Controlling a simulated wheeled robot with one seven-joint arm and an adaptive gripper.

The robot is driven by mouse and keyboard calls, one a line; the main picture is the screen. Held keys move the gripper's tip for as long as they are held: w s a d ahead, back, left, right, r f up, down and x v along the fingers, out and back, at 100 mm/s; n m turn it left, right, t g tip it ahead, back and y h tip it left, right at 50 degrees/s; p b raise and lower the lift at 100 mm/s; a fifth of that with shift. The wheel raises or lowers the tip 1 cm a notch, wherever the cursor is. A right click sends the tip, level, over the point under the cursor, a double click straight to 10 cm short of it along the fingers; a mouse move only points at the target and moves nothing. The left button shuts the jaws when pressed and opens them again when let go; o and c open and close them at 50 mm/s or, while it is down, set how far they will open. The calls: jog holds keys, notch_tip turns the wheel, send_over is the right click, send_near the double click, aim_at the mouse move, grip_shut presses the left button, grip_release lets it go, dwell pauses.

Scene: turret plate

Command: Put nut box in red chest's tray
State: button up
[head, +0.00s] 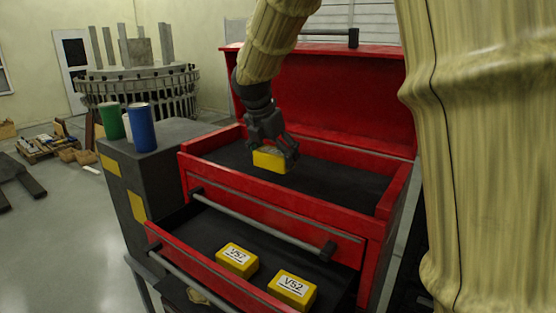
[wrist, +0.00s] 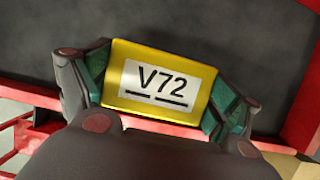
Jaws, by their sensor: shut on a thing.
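My gripper (head: 270,140) is shut on a yellow nut box (head: 270,160) and holds it at or just above the dark floor of the red chest's top tray (head: 338,183). I cannot tell whether the box touches the floor. In the wrist view the box (wrist: 160,81) shows a white label reading V72, with a finger on each side. The red chest (head: 375,245) has its lid raised. Its open drawer holds two more yellow boxes, one with a label like VS7 (head: 237,261) and one reading VS2 (head: 292,290).
A grey cabinet (head: 172,135) stands left of the chest with green (head: 110,121) and blue (head: 141,128) cylinders on top. The raised red lid (head: 345,105) stands behind the tray. The rest of the tray floor looks clear. A round turret (head: 140,85) stands at the back left.

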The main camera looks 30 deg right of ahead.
jog(key=shift+w+d+f, duration=0.2)
jog(key=shift+w+d, duration=0.2)
jog(key=shift+w, duration=0.1)
jog(key=shift+w+d+f, duration=0.15)
jog(key=shift+w+d, duration=0.25)
jog(key=shift+w, duration=0.05)
jog(key=shift+s+d+p, duration=0.15)
jog(key=shift+p, duration=0.15)
jog(key=shift+s+f+p, duration=0.2)
jog(key=shift+s+p, duration=0.15)
jog(key=shift+s+f+p, duration=0.2)
jog(key=shift+f+p, duration=0.1)
jog(key=shift+p, duration=0.05)
jog(key=shift+w+a+f+p, duration=0.15)
jog(key=shift+w+f, duration=0.15)
jog(key=shift+f, duration=0.3)
jog(key=shift+w+a+f+p, duration=0.15)
jog(key=shift+w+f, duration=0.1)
jog(key=shift+f, duration=0.35)
jog(key=shift+s+d+r, duration=0.15)
jog(key=shift+s+d, duration=0.1)
jog(key=shift+s, duration=0.15)
jog(key=shift+a, duration=0.1)
jog(key=o, duration=1)
jog(key=shift+w+f, duration=0.25)
jog(key=shift+o, duration=0.2)
jog(key=shift+s, duration=0.1)
